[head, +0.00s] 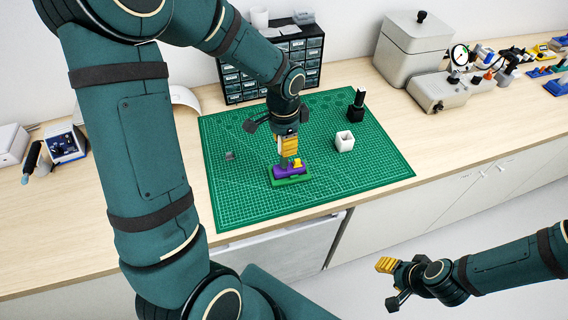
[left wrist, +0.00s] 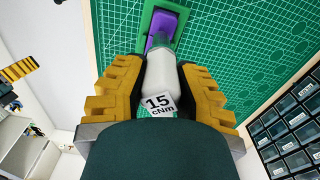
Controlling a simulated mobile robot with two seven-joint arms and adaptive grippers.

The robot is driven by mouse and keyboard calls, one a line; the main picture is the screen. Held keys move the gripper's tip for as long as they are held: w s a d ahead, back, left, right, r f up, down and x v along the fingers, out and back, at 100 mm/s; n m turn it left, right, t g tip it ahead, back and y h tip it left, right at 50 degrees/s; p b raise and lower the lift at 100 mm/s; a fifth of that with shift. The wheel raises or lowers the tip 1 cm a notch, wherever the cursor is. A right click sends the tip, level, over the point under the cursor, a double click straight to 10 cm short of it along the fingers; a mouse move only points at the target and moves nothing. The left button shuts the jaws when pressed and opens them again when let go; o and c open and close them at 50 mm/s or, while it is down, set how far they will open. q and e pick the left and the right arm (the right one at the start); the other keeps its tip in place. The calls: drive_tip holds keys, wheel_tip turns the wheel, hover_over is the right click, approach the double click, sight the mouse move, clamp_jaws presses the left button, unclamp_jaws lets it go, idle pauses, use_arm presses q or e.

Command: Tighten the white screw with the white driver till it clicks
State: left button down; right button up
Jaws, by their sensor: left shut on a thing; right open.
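The white driver (left wrist: 161,75), labelled "15 cNm", is held between the yellow fingers of my left gripper (left wrist: 162,82). In the head view my left gripper (head: 288,150) points down over the purple part (head: 279,171) in its green holder (head: 293,181); the fingers hide most of the driver. In the left wrist view the driver's far end lines up over the purple part (left wrist: 160,28); I cannot tell whether it touches. The white screw is not visible. My right gripper (head: 391,284) is open and empty, out in front of the bench at lower right.
The green cutting mat (head: 235,200) is mostly clear. A white open block (head: 345,141), a black stand (head: 357,105) and a small grey piece (head: 229,155) are on it. A drawer cabinet (head: 240,83) stands behind, and grey boxes (head: 440,90) stand at right.

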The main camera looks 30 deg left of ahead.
use_arm(q)
drive_tip(key=shift+r, duration=0.4)
drive_tip(key=n+b, duration=0.1)
drive_tip(key=n, duration=0.2)
drive_tip(key=shift+f, duration=0.15)
drive_tip(key=n+b, duration=0.1)
drive_tip(key=n, duration=0.3)
drive_tip(key=n+b, duration=0.1)
drive_tip(key=n, duration=0.7)
drive_tip(key=shift+a, duration=0.1)
drive_tip(key=shift+b, duration=0.3)
drive_tip(key=shift+f+b, duration=0.55)
drive_tip(key=shift+f, duration=0.1)
